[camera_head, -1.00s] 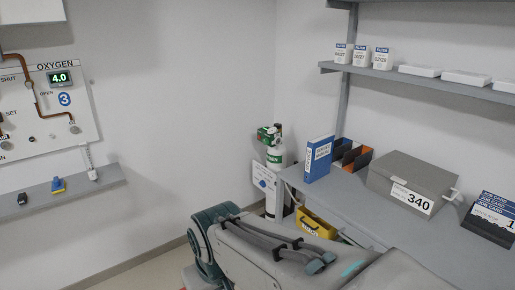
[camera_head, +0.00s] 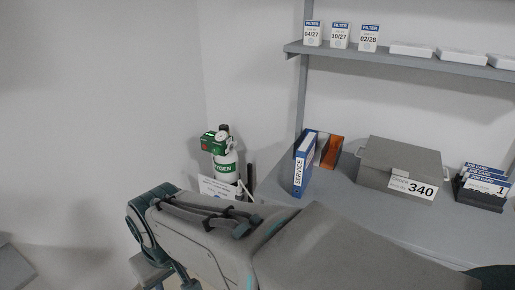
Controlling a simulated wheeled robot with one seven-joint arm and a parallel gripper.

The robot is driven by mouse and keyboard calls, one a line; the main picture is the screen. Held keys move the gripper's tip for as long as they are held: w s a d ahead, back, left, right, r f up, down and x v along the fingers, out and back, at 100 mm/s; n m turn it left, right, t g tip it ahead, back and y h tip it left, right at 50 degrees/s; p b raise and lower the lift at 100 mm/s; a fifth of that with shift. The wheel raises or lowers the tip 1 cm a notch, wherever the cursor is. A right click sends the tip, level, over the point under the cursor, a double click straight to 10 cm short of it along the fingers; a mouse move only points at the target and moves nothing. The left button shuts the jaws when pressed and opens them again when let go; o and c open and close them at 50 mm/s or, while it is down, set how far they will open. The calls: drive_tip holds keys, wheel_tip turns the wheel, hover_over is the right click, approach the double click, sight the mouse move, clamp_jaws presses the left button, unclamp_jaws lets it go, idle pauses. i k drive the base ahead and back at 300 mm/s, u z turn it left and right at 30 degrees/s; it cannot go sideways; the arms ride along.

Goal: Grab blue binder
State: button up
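The blue binder (camera_head: 303,164) stands upright near the left end of the grey desk (camera_head: 338,205). Its white spine label reads SERVICE and faces me. My grey and teal arm crosses the lower part of the view, in front of and below the binder. The arm appears apart from the binder. My gripper's fingertips do not show in this view.
An orange and dark file holder (camera_head: 335,148) stands just right of the binder. A grey box marked 340 (camera_head: 402,160) and job cards (camera_head: 484,185) stand farther right. A green-topped oxygen cylinder (camera_head: 224,160) stands left of the desk. A shelf (camera_head: 400,58) hangs above.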

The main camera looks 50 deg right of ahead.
sight(305, 153)
drive_tip(key=z, duration=0.7)
drive_tip(key=i, duration=0.8)
drive_tip(key=z, duration=1.35)
drive_tip(key=i, duration=0.45)
drive_tip(key=z, duration=0.4)
